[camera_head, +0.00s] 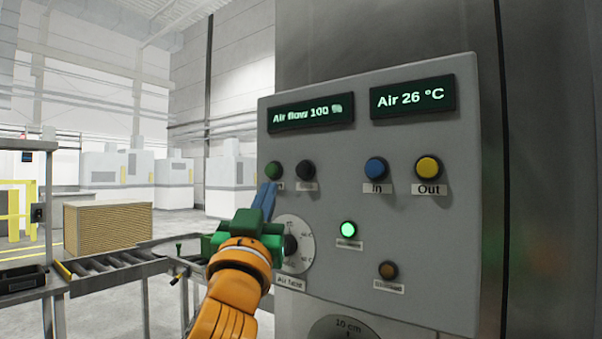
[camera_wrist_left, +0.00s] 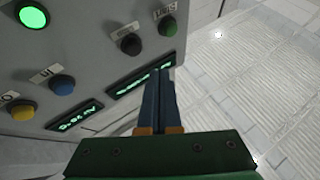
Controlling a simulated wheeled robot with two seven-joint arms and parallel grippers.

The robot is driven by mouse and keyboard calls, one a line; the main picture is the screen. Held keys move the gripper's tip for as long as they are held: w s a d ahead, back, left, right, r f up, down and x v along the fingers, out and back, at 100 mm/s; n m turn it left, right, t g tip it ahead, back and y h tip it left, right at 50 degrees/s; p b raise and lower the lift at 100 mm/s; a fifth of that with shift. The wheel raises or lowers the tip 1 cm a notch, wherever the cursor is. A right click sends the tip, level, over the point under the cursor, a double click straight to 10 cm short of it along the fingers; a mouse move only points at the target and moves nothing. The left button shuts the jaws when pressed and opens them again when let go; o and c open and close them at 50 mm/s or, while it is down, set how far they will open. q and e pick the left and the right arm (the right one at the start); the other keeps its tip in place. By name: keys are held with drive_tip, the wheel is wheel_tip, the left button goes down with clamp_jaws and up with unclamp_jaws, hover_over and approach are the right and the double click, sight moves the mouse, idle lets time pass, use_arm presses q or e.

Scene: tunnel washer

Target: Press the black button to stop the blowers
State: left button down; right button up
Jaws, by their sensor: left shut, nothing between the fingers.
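The black button (camera_head: 306,169) sits on the upper left of the grey control panel (camera_head: 330,142), just right of a green button (camera_head: 274,170). Both have small labels below. My left gripper (camera_head: 267,188), with blue fingers on a green body, is shut and empty. In the head view its tips are just below the green button, left of and below the black one. In the left wrist view the fingertips (camera_wrist_left: 159,72) lie in front of the air flow display, apart from the black button (camera_wrist_left: 131,44) and the green button (camera_wrist_left: 167,25). My right gripper is not in view.
The panel also carries a blue "In" button (camera_head: 376,168), a yellow "Out" button (camera_head: 428,168), a lit green lamp (camera_head: 348,229), an amber lamp (camera_head: 387,270) and a dial (camera_head: 302,243) partly behind my gripper. Displays read "Air flow 100 %" (camera_head: 311,113) and "Air 26 °C" (camera_head: 412,96). A roller conveyor (camera_head: 110,268) stands left.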

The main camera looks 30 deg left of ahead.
sight(303, 170)
use_arm(q)
drive_tip(key=s+r, duration=0.1)
drive_tip(key=s+r+n+y, duration=0.1)
drive_tip(key=r, duration=0.1)
drive_tip(key=shift+s+a+y, duration=0.2)
drive_tip(key=shift+a+y, duration=0.1)
drive_tip(key=shift+a, duration=0.05)
drive_tip(key=shift+w, duration=0.15)
drive_tip(key=shift+w+d+p, duration=0.2)
drive_tip(key=shift+w+p, duration=0.7)
drive_tip(key=shift+w, duration=1.25)
drive_tip(key=shift+w+d+p, duration=0.2)
drive_tip(key=shift+w+p, duration=0.7)
drive_tip(key=shift+w, duration=1.25)
drive_tip(key=shift+w, duration=0.1)
drive_tip(key=shift+w, duration=0.35)
